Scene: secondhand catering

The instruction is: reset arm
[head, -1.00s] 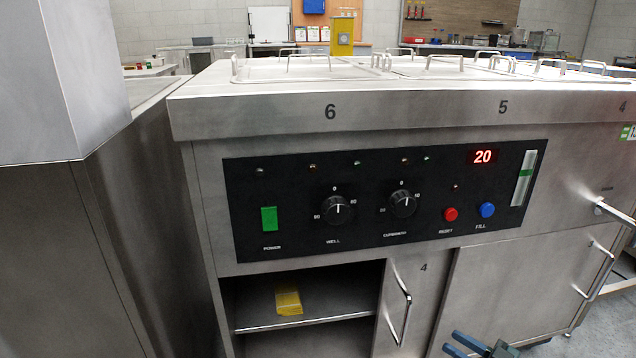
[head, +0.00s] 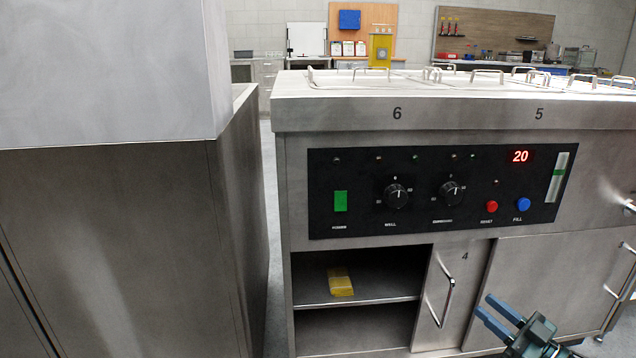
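My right gripper (head: 493,317) shows at the bottom right of the head view, in front of the lower doors of the steel counter. Its two blue-grey fingers point up and left, apart from each other, with nothing seen between them. It appears clear of the counter. My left gripper is not in view.
The steel counter (head: 335,115) has a black control panel (head: 430,220) with knobs and buttons. Below it, an open shelf (head: 380,290) holds a yellow packet (head: 340,281). Barred door handles (head: 446,302) stick out. A tall steel cabinet (head: 120,230) stands at left, with a narrow floor gap between.

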